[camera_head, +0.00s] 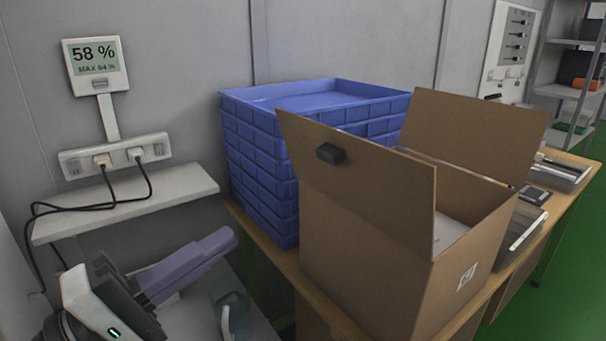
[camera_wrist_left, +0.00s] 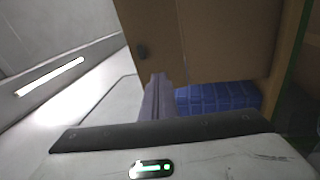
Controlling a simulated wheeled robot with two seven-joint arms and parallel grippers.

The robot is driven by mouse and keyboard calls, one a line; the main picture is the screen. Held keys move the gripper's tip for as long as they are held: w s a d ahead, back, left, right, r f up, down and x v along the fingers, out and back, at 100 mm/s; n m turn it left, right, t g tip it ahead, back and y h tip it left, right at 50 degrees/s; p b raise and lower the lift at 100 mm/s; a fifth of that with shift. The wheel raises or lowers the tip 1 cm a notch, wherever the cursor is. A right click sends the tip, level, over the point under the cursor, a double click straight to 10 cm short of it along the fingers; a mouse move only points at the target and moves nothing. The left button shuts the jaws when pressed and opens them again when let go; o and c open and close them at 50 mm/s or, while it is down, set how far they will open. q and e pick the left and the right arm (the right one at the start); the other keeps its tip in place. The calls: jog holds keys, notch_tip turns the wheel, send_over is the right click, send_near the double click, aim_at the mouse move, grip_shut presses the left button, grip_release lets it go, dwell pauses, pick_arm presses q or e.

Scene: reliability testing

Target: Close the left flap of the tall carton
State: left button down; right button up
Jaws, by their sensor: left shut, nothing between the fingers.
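The tall brown carton (camera_head: 385,270) stands on the table with its top open. My left gripper (camera_head: 228,238) is shut and empty, lower left of the carton and apart from the flap in the head view. My right gripper is not in view.
Stacked blue crates (camera_head: 262,165) stand behind and left of the carton. A white wall shelf (camera_head: 130,205) with cables and a power strip (camera_head: 115,156) is above my left arm. Trays and small devices (camera_head: 535,194) lie right of the carton.

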pick_arm(q)
jog(key=h, duration=0.1)
send_near(322, 156)
jog(key=shift+g, duration=0.4)
jog(key=p+x, duration=0.5)
jog(key=shift+w+d+r+p, duration=0.15)
jog(key=shift+r+p, duration=0.15)
jog(key=shift+w+d, duration=0.3)
jog(key=shift+d, duration=0.1)
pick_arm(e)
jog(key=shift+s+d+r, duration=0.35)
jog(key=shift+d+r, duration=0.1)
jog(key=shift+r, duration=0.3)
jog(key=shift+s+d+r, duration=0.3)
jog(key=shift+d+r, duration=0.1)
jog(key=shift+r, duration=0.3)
pick_arm(q)
jog(key=shift+w+r, duration=0.1)
jog(key=shift+w, duration=0.05)
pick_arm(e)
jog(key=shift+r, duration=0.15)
